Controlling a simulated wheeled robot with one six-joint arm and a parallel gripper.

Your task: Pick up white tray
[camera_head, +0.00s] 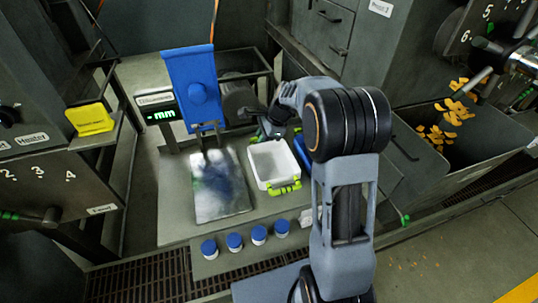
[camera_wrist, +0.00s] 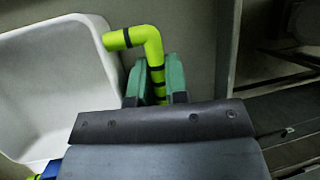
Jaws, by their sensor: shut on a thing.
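The white tray (camera_head: 270,163) is a shallow, open, empty-looking box on the grey table, with a yellow-green handle (camera_head: 285,187) on its near side. My gripper (camera_head: 268,132) is at the tray's far edge. In the wrist view, the white tray (camera_wrist: 50,85) fills the left side, and another yellow-green handle with black bands (camera_wrist: 140,38) bends down between the green fingers of my gripper (camera_wrist: 155,82). The fingers are shut on this handle. The lower end of the handle is hidden behind the gripper body. I cannot tell whether the tray touches the table.
A shiny metal plate (camera_head: 221,198) lies left of the tray, with a blue press-like part (camera_head: 190,80) and a display (camera_head: 157,105) behind. Several blue-lidded jars (camera_head: 234,242) line the front edge. A blue object (camera_head: 302,152) is close on the right.

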